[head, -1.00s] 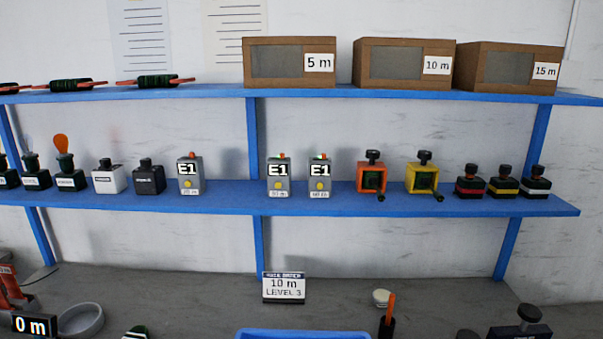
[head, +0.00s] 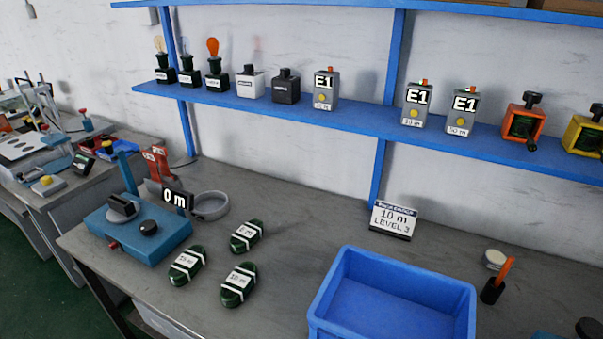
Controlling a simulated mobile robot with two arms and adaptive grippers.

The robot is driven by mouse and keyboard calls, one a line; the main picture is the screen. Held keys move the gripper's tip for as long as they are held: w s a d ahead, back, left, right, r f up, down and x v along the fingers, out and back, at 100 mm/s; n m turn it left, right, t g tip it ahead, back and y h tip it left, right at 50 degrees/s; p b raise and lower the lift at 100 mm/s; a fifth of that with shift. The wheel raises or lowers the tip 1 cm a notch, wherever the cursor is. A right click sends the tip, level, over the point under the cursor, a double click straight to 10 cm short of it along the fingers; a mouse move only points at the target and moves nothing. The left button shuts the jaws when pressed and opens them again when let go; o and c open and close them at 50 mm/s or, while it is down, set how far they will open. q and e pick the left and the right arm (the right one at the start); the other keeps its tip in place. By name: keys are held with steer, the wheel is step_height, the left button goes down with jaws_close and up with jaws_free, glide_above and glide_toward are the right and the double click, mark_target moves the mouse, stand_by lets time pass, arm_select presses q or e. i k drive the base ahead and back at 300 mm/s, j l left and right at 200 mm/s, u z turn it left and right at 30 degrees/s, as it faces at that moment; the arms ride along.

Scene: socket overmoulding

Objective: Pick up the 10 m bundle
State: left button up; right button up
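Three dark green bundles with white bands and white labels lie on the grey workbench. One bundle (head: 246,236) is at the back, one bundle (head: 187,266) is at the front left, and one bundle (head: 239,285) is at the front right. Their labels are too small and blurred to read surely, so I cannot tell which is the 10 m one. A small sign (head: 394,219) reading "10 m LEVEL 3" stands at the back of the bench. Neither of my grippers is in view.
A blue tray (head: 462,297), which looks empty, sits right of the bundles. A blue device (head: 138,235) with a "0 m" display (head: 176,198) and a grey bowl (head: 211,207) stand to their left. A blue shelf (head: 355,125) with several small devices runs above.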

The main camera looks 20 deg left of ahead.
mark_target(239, 285)
steer(key=u, duration=1.2)
steer(key=z, duration=0.6)
steer(key=j+z, duration=0.25)
steer(key=z, duration=0.15)
steer(key=j+z, duration=0.9)
steer(key=z, duration=0.2)
